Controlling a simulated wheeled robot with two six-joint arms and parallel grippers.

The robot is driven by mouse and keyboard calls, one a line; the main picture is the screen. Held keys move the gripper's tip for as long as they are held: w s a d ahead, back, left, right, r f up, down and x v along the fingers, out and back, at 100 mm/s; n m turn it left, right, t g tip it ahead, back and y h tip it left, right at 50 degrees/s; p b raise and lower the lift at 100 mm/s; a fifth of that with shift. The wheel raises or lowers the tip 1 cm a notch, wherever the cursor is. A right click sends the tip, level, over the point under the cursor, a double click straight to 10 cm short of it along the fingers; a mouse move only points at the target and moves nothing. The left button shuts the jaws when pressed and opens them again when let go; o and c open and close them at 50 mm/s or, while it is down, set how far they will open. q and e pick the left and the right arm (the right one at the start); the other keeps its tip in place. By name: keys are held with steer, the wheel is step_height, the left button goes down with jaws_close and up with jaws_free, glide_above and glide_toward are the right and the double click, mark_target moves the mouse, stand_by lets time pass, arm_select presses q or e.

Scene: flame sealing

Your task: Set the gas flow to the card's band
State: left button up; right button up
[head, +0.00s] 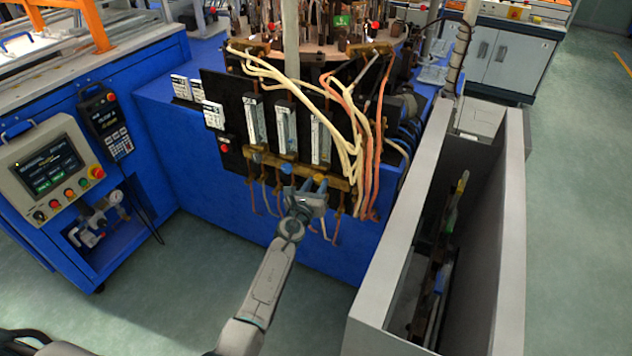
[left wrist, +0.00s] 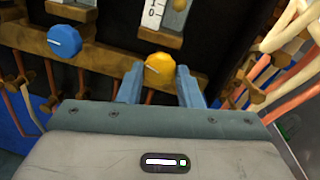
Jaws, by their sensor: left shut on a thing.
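The flowmeter panel (head: 233,97) stands upright on the blue machine and carries three clear flow tubes: left (head: 255,120), middle (head: 286,130) and right (head: 321,141). Knobs sit on a brass bar below them. In the left wrist view, a yellow knob (left wrist: 160,66) with a pale pointer line is between the fingers of my left gripper (left wrist: 160,76), which is shut on it. A blue knob (left wrist: 64,42) is free to its left. In the head view my left gripper (head: 305,187) is at the bar. Small white cards (head: 213,114) stand at the panel's left; their print is unreadable.
Cream and orange hoses (head: 344,130) hang over the panel's right side, close to the gripper. A grey-walled bin (head: 420,215) stands to the right. A control box with a screen (head: 50,168) is at left. The floor in front is clear.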

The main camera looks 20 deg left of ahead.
arm_select(q)
steer(key=n+p, duration=0.1)
steer(key=n, duration=0.2)
steer(key=n+p, duration=0.1)
steer(key=shift+r+p, duration=0.25)
steer(key=shift+p, duration=0.1)
steer(key=shift+n+g, duration=0.3)
steer(key=shift+n, duration=0.3)
steer(key=shift+a+f+n+h+p, duration=0.1)
steer(key=shift+n+h+p, duration=0.3)
steer(key=shift+n+p, duration=0.7)
arm_select(e)
steer(key=s+f, duration=0.1)
steer(key=s, duration=0.7)
steer(key=shift+d, duration=0.3)
arm_select(q)
steer(key=shift+n, duration=0.3)
arm_select(e)
steer(key=shift+s, duration=0.1)
arm_select(q)
steer(key=o, duration=1)
steer(key=shift+c, duration=0.2)
